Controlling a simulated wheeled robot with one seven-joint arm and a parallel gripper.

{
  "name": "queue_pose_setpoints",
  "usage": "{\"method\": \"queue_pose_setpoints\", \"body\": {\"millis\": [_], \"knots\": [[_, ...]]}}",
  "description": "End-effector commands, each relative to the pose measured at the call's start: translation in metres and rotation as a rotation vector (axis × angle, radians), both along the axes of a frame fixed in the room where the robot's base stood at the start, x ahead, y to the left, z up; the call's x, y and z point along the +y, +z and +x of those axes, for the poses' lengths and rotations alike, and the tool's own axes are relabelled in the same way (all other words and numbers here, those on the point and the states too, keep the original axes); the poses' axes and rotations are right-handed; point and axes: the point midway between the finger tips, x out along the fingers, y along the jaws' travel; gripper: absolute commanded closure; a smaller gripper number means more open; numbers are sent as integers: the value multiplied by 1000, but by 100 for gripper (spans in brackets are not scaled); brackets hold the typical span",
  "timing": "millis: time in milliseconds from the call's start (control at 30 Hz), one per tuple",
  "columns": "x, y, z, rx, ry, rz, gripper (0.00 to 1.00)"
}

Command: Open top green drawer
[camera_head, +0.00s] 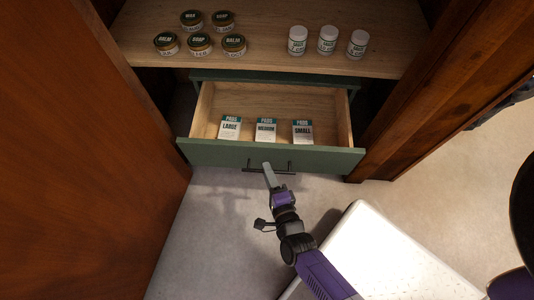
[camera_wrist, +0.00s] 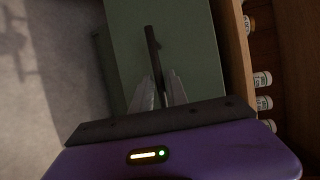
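The green drawer (camera_head: 215,152) is pulled well out from under the wooden shelf, so its pale wooden inside shows. Its dark bar handle (camera_head: 285,173) is on the green front. My gripper (camera_head: 267,167) is at the middle of this handle. In the wrist view, the handle (camera_wrist: 152,45) runs in between the two close-set grey fingers (camera_wrist: 161,88), and they appear shut on it. The green front (camera_wrist: 195,50) lies just beyond the fingertips. The part of the handle between the fingers is partly hidden.
Inside the drawer stand three boxes of pads: large (camera_head: 230,128), medium (camera_head: 266,130) and small (camera_head: 302,132). The shelf (camera_head: 270,45) above holds several dark-lidded jars (camera_head: 199,44) and three white bottles (camera_head: 328,40). A brown wooden panel (camera_head: 80,150) stands left. Floor (camera_head: 205,230) before the drawer is clear.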

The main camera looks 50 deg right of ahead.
Motion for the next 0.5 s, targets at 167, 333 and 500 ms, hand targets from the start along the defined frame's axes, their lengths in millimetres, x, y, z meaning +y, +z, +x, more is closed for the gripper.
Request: {"method": "queue_pose_setpoints", "body": {"millis": [167,333,500], "knots": [[15,6,-25,4,3,3,81],[28,11,-47,4,4,2,81],[34,12,-59,2,3,2,81]]}}
